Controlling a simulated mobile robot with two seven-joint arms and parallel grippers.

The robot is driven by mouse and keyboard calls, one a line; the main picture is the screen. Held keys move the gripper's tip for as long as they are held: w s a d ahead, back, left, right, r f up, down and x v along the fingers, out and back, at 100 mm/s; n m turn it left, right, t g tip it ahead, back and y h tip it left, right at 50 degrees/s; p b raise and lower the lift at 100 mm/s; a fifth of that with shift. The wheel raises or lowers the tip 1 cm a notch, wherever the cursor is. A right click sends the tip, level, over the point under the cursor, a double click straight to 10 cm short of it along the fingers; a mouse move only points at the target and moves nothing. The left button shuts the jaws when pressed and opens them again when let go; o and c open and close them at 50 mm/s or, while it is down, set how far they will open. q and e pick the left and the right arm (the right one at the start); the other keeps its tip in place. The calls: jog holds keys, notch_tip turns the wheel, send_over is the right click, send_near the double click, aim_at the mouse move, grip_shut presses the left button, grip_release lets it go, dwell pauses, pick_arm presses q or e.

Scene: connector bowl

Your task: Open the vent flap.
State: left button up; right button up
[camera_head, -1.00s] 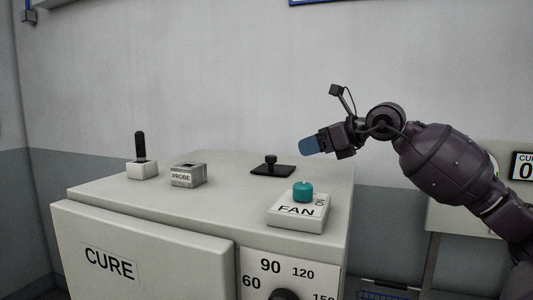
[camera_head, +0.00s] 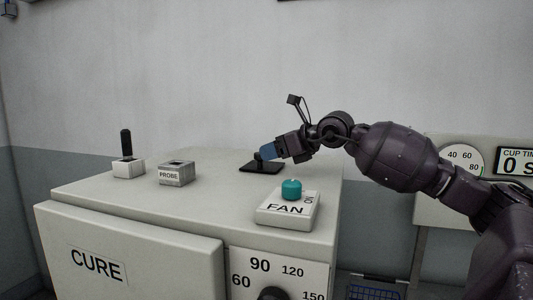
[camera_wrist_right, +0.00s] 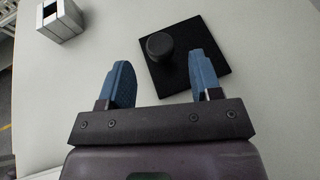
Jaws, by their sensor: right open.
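The vent flap (camera_head: 250,168) is a flat black square plate with a round black knob, lying on top of the white cure oven (camera_head: 215,195). In the right wrist view the flap (camera_wrist_right: 207,82) lies just ahead of my gripper, and its knob (camera_wrist_right: 160,45) stands beyond the fingertips, between their lines but nearer the right finger. My right gripper (camera_head: 270,152) has blue fingers and is at the knob in the head view, partly hiding it. In the right wrist view the gripper (camera_wrist_right: 160,75) is open with nothing between its fingers. My left gripper is not in view.
A FAN switch (camera_head: 287,210) with a teal knob stands in front of the flap. A grey PROBE block (camera_head: 176,177) and a black lever on a white base (camera_head: 127,168) stand to the left. A wall panel with a gauge (camera_head: 460,160) is at right.

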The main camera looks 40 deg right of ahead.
jog(key=shift+x, duration=1.5)
jog(key=shift+c, duration=0.3)
grip_shut()
